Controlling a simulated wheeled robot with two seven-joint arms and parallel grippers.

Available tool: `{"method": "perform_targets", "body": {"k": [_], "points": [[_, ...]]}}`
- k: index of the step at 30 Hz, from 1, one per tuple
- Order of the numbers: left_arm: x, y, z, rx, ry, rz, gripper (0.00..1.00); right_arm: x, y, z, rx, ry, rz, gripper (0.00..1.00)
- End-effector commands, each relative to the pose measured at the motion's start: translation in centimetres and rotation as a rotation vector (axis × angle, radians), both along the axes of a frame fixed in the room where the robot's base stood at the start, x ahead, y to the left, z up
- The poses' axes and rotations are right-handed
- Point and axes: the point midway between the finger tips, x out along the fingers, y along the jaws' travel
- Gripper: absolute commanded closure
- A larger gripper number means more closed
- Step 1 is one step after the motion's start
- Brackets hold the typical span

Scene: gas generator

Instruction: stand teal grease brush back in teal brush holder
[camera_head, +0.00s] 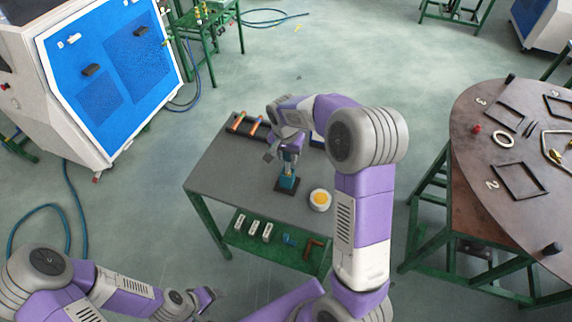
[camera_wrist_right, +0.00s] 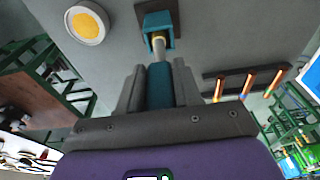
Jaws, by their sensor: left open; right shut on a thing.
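The teal grease brush (camera_wrist_right: 159,86) is upright in my right gripper (camera_head: 290,151), which is shut on its teal handle. In the right wrist view the fingers of that gripper (camera_wrist_right: 158,78) stand on either side of the handle. The brush's pale lower part with a yellow band points into the mouth of the teal brush holder (camera_wrist_right: 153,22); how deep it sits is hidden. The holder (camera_head: 287,182) stands on a dark square base on the grey table. My left gripper (camera_head: 207,298) is open and empty, low in the head view, away from the table.
A white round tin with yellow contents (camera_head: 320,200) stands right of the holder. A dark rack with orange-handled tools (camera_head: 245,124) lies at the table's back left. A lower green shelf (camera_head: 270,248) holds small parts. A round brown table (camera_head: 475,150) stands at the right.

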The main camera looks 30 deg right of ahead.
Motion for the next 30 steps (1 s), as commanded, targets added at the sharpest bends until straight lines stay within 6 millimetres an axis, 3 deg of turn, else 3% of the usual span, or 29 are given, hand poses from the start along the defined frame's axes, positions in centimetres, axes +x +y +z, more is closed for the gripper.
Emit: {"method": "perform_targets", "body": {"k": [12, 23, 24, 28, 30], "points": [[0.0, 0.0, -0.3, 0.000, -0.001, 0.000, 0.28, 0.0, 0.0, -4.4, -0.001, 0.001, 0.001, 1.00], [0.1, 0.0, -0.7, 0.000, -0.001, 0.000, 0.28, 0.1, 0.0, -4.9, 0.000, -0.002, 0.001, 1.00], [0.0, 0.0, -0.6, 0.000, -0.001, 0.000, 0.28, 0.0, 0.0, -4.8, 0.000, -0.001, 0.001, 0.60], [0.0, 0.0, -0.5, 0.000, -0.001, 0.000, 0.28, 0.0, 0.0, -4.7, 0.000, -0.001, 0.001, 0.41], [0.0, 0.0, -0.5, 0.000, -0.001, 0.000, 0.28, 0.0, 0.0, -4.7, 0.000, -0.001, 0.001, 0.41]]}}
